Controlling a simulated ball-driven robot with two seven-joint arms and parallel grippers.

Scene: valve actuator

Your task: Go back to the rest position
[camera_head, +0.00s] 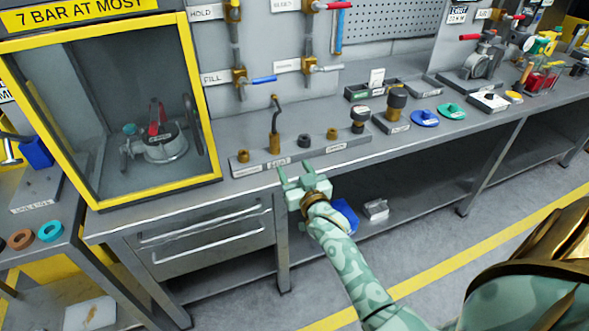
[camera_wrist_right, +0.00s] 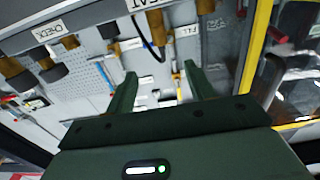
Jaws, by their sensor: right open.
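My right gripper (camera_head: 297,175) is pale green and open, with nothing between its fingers. In the head view it is at the front edge of the grey workbench (camera_head: 350,157), before the rack (camera_head: 300,151) that bears small brass and dark parts. In the right wrist view its two dark green fingers (camera_wrist_right: 157,90) stand apart, with the wall panel and parts behind them. My left gripper is not in view.
A yellow-framed cabinet (camera_head: 205,100) with a valve (camera_head: 165,143) inside stands at the left. Blue (camera_head: 424,118) and green (camera_head: 451,111) round parts lie on the bench. A lower shelf holds a blue bin (camera_head: 345,214). The floor (camera_head: 420,235) before the bench is open.

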